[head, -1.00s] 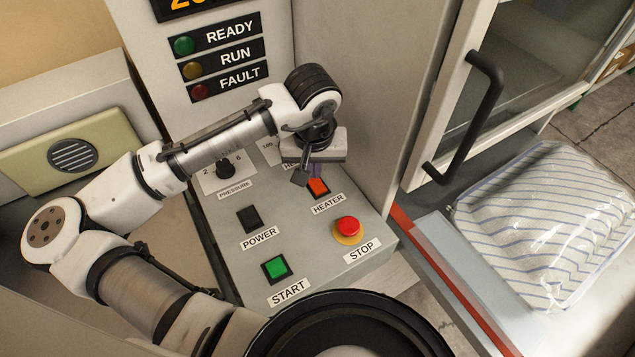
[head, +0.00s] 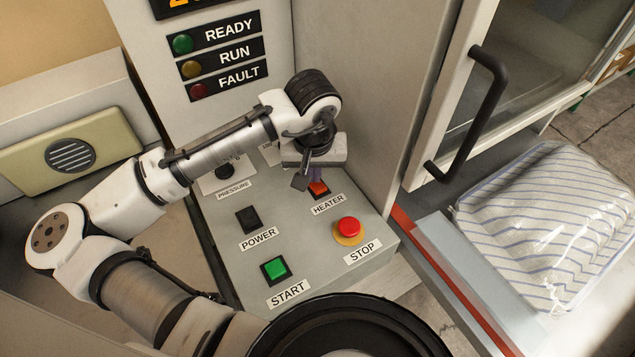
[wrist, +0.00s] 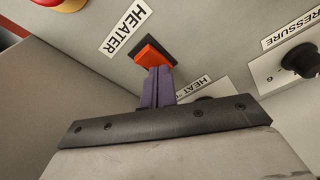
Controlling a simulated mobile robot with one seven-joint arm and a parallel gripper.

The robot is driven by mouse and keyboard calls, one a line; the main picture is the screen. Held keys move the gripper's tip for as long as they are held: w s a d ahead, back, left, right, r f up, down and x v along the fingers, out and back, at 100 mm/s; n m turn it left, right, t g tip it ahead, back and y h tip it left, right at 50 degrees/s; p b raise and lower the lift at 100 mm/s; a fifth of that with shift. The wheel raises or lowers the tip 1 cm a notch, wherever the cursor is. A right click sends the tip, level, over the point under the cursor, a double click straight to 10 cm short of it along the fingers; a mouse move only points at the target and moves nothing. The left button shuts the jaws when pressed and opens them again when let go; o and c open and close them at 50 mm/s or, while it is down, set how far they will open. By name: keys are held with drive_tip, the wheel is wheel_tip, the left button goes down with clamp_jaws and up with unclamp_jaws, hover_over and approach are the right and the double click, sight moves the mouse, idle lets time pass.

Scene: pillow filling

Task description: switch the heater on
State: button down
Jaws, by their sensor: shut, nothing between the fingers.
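The heater switch (head: 318,188) is an orange-red rocker in a black frame on the sloped grey panel, above its HEATER label (head: 328,204). In the wrist view the orange rocker (wrist: 153,53) sits right at the tips of my gripper (wrist: 157,72). My gripper (head: 309,183) is shut and empty, its dark fingers pointing down at the switch. The tips overlap the rocker's near edge in the wrist view; I cannot tell whether they press on it. The gripper body hides part of the panel behind the switch.
A red STOP button (head: 348,228), a black POWER switch (head: 248,221) and a green START button (head: 275,268) share the panel. A PRESSURE knob (head: 225,170) is to the left. A wall rises right of the panel, beside a door handle (head: 478,115).

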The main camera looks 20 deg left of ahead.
wheel_tip(320, 180, up, 7)
drive_tip(key=p, duration=0.6)
idle(0.7)
